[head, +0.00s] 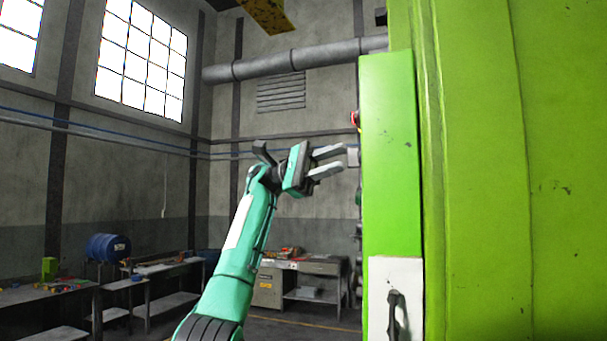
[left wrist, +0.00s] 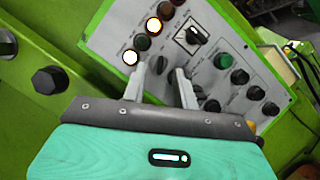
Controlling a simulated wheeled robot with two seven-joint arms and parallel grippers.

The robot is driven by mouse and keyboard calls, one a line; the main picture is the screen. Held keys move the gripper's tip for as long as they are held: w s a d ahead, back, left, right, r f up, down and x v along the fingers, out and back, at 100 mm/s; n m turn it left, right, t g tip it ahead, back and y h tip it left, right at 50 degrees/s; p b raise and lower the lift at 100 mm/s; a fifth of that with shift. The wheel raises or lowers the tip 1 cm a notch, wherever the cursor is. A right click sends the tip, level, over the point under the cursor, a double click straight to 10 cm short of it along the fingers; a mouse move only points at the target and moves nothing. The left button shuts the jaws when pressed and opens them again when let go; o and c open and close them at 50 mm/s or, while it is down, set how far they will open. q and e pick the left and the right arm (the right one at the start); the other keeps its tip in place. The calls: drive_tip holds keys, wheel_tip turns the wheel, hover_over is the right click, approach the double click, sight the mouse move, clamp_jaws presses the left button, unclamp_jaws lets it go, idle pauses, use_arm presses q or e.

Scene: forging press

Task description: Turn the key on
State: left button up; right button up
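The light grey control panel (left wrist: 215,65) on the green press shows in the left wrist view, tilted, with lamps, knobs and buttons. My left gripper (left wrist: 161,72) is open in front of it, its two pale fingers apart. A small dark round control (left wrist: 162,64) appears between the fingertips; I cannot tell whether it is the key or whether the fingers touch it. A black selector on a white plate (left wrist: 192,36) is above the right finger. In the head view my left gripper (head: 344,158) points right toward the green box's edge (head: 390,160), which hides the panel face. My right gripper is not in view.
Two lamps glow, one upper (left wrist: 153,24) and one lower (left wrist: 130,57). A large dark bolt (left wrist: 49,80) sticks out of the green housing at left. The green press (head: 500,170) fills the head view's right side. Workbenches (head: 300,266) stand far behind.

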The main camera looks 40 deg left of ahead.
use_arm(q)
drive_tip(key=s+p+v, duration=0.1)
drive_tip(key=v, duration=0.9)
drive_tip(key=shift+w+a, duration=0.25)
drive_tip(key=shift+w, duration=0.2)
drive_tip(key=shift+f, duration=0.1)
